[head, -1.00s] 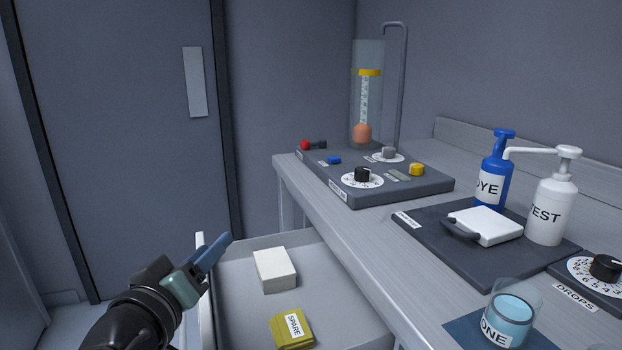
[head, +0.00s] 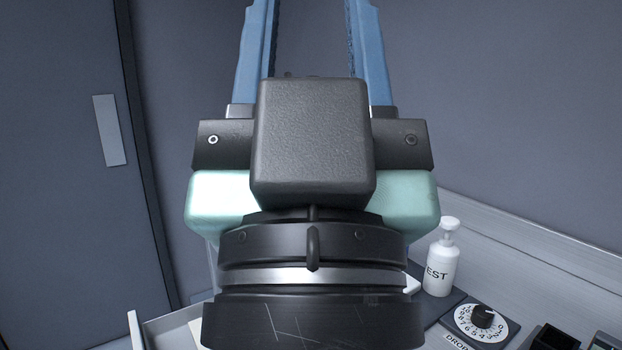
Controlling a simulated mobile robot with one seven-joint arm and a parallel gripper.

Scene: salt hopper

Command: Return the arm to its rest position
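My gripper (head: 311,20) is raised close in front of the head camera and fills the middle of the view. Its two blue fingers point up and stand well apart, with only grey wall showing between them. The fingertips run out of the top of the picture, so their very ends are hidden. My black wrist and the pale green gripper body cover much of the bench behind.
An open drawer (head: 158,325) shows at the lower left, partly behind my wrist. The white TEST pump bottle (head: 440,268) and a numbered dial (head: 481,318) stand on the bench at the lower right. A grey door (head: 60,180) is at the left.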

